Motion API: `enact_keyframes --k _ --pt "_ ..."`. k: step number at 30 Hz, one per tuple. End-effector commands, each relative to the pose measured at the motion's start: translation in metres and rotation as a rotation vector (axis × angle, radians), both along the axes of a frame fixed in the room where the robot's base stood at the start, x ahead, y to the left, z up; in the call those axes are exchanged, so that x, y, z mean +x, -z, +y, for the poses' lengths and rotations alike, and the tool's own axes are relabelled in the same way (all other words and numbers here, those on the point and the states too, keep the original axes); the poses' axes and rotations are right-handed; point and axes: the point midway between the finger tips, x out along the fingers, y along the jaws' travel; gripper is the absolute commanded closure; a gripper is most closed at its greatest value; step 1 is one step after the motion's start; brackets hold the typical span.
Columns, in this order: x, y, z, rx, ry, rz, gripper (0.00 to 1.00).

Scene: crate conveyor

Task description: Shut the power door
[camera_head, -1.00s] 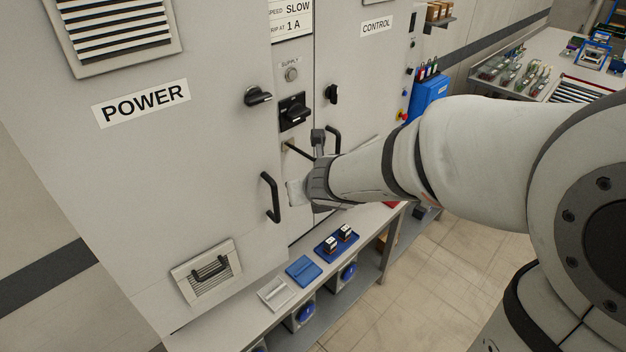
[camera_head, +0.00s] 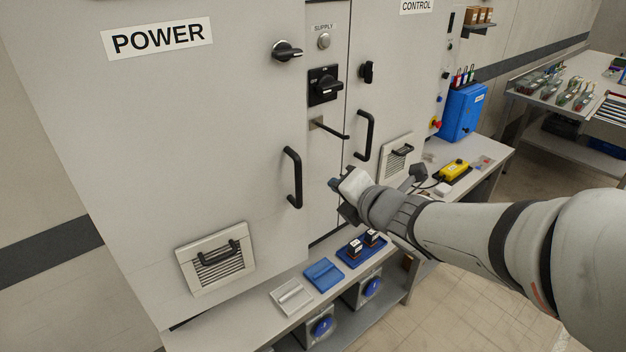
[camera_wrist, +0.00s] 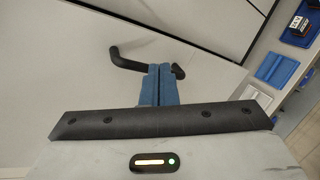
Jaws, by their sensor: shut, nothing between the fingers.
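The power door (camera_head: 130,130) is the big light grey panel labelled POWER at left in the head view. It looks flush or nearly flush with the cabinet front; a small gap cannot be ruled out. Its black bar handle (camera_head: 292,178) stands near its right edge, with a black rotary knob (camera_head: 287,50) above. My gripper (camera_head: 338,185) is right of the handle, in front of the centre strip, apart from the handle in this view. In the wrist view its blue fingers (camera_wrist: 160,72) are together and empty, hiding the middle of a black handle (camera_wrist: 130,60).
The centre strip carries a black switch (camera_head: 324,87) and a protruding black lever (camera_head: 330,130). The control door's handle (camera_head: 365,135) is to the right. A bench (camera_head: 258,318) below holds a blue tray (camera_head: 362,252) with small parts. A yellow pendant (camera_head: 454,170) lies further right.

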Motion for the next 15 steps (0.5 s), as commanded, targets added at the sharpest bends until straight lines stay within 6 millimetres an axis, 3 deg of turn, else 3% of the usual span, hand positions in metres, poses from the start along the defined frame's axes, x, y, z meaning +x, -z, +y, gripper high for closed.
enact_keyframes --k 1,3,9,15 --pt "-0.003 0.021 -0.003 0.097 0.014 0.0 1.0" --pt "-0.008 0.025 -0.005 0.232 0.019 0.005 1.0" --pt "-0.022 0.028 -0.01 0.514 0.006 0.029 1.0" --pt "-0.027 0.023 -0.01 0.615 -0.009 0.042 1.0"
